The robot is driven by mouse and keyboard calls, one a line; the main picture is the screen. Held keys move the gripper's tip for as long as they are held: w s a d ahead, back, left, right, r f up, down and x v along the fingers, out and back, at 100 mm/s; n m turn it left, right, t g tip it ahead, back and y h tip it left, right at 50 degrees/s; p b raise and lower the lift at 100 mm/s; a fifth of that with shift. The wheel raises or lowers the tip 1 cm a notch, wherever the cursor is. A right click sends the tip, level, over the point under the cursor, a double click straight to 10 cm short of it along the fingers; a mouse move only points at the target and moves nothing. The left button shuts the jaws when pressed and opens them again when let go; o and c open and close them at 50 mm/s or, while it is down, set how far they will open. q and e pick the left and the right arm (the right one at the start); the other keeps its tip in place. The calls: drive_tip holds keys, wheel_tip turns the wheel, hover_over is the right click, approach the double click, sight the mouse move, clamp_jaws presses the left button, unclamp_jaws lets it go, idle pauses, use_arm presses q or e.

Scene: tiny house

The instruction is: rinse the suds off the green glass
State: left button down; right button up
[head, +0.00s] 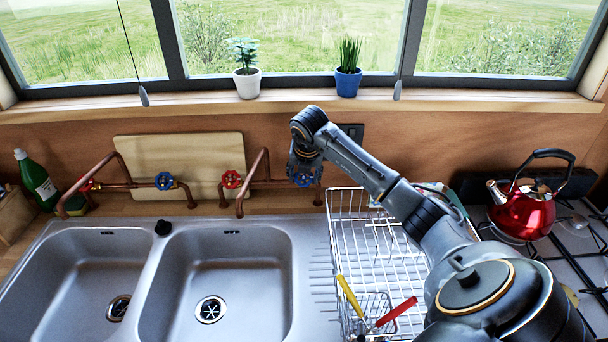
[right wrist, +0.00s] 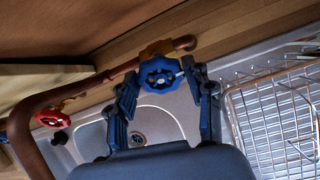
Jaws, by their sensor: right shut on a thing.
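I see no green glass in either view. My right gripper (head: 306,163) reaches over the counter to the blue tap handle (head: 303,181) on the right copper tap. In the right wrist view the fingers of this gripper (right wrist: 159,82) are closed on opposite sides of the blue handle (right wrist: 160,73). The right tap's red handle (head: 231,179) is free, and its copper spout (head: 252,178) hangs over the right basin (head: 215,275). I see no water coming from it. The right basin is empty. My left gripper is out of view.
The left basin (head: 75,275) is empty, and another copper tap (head: 120,170) stands behind it. A wire dish rack (head: 345,235) holds a yellow-handled and a red-handled tool. A red kettle (head: 527,212) is on the stove. A green bottle (head: 38,183) stands far left.

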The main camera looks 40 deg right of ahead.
drive_tip(key=shift+n, duration=0.3)
drive_tip(key=n+h+b, duration=0.1)
drive_tip(key=n, duration=0.2)
drive_tip(key=shift+w+g+b, duration=0.1)
drive_tip(key=shift+g+b, duration=0.2)
drive_tip(key=shift+a+n+h+b, duration=0.15)
drive_tip(key=shift+n+h+b, duration=0.35)
drive_tip(key=shift+n, duration=1.6)
drive_tip(key=o, duration=1.2)
